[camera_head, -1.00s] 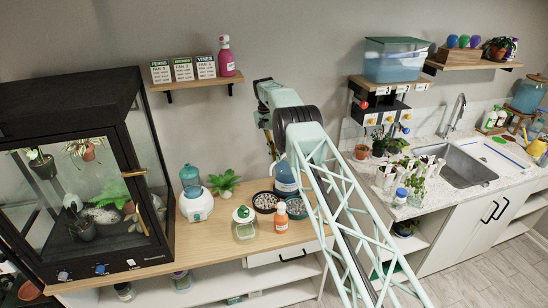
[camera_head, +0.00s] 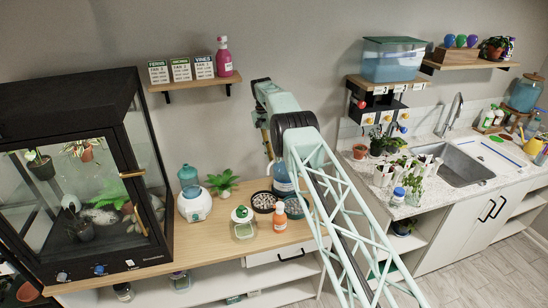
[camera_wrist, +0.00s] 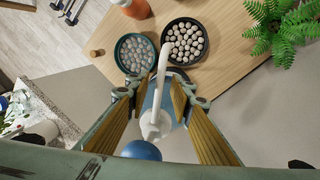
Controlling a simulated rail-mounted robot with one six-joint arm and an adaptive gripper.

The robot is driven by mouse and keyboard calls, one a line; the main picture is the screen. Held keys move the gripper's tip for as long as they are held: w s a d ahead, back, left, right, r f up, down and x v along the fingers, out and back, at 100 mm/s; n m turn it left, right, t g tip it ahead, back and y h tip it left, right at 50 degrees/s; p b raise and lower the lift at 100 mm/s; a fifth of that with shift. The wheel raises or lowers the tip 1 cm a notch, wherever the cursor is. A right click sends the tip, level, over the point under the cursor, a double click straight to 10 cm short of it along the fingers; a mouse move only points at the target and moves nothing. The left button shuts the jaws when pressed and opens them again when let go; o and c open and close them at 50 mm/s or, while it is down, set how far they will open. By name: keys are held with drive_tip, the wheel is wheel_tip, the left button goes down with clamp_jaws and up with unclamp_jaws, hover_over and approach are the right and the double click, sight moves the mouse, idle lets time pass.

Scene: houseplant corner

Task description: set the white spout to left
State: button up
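The white spout (camera_wrist: 163,65) shows in the wrist view as a curved tube on a white pump head, pointing toward the top of the picture, over the pebble dishes. Below it is the blue bottle (camera_head: 283,182), partly hidden behind my arm in the head view. My gripper (camera_wrist: 156,97) is open, with one yellow finger on each side of the pump head and spout. I cannot tell whether either finger touches them. A blue ball-shaped part (camera_wrist: 141,151) sits near the pump head, between the fingers. In the head view the spout is hidden by my arm.
A dark pebble dish (camera_head: 263,202), a teal pebble dish (camera_head: 295,208) and an orange bottle (camera_head: 280,218) stand close to the blue bottle. A fern (camera_head: 222,183) and a green-lidded jar (camera_head: 243,224) are to the left. The wooden counter (camera_head: 210,246) has clear room in front.

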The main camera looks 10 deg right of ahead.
drive_tip(key=shift+s+d+n+b, duration=0.3)
drive_tip(key=shift+s+n+b, duration=0.1)
drive_tip(key=shift+n+b, duration=0.25)
idle(0.4)
